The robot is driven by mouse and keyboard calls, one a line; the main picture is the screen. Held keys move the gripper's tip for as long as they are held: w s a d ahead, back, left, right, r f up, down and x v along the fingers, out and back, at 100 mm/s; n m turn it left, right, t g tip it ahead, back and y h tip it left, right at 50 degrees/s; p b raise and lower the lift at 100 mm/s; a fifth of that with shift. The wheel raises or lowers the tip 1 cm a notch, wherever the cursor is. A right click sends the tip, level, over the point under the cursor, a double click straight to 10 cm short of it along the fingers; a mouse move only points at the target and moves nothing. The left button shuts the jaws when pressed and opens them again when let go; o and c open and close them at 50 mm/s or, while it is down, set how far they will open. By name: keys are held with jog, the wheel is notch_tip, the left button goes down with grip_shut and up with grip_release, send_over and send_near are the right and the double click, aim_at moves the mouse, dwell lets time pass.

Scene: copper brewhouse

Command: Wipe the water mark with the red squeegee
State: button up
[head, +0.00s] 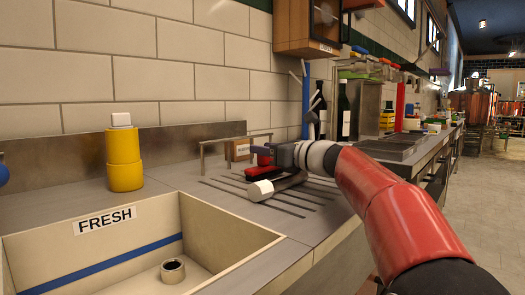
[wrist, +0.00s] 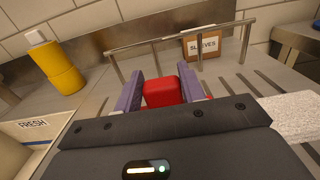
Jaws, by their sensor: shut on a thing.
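The red squeegee (head: 237,169) shows at my gripper in the head view, low over the grooved steel drainboard. In the wrist view its red block-like part (wrist: 162,91) sits between the two purple fingers of my gripper (wrist: 160,92). My gripper (head: 272,154) is shut on it. I cannot tell whether the squeegee touches the drainboard. Its lower part is hidden in the wrist view. I cannot make out the water mark in either view.
A low metal rail (head: 225,142) and a SLEEVES box (wrist: 204,46) stand behind. A yellow container (head: 124,160) stands left, by the sink marked FRESH (head: 105,219). Bottles (head: 343,112) stand farther right.

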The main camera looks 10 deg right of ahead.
jog(key=shift+p+x, duration=0.8)
jog(key=shift+x, duration=0.4)
jog(key=shift+b+v, duration=0.35)
jog(key=shift+v, duration=0.8)
jog(key=shift+w+r, duration=0.1)
jog(key=shift+p+x, duration=0.5)
jog(key=shift+x, duration=0.6)
jog(key=shift+r+p, duration=0.75)
jog(key=shift+p, duration=0.2)
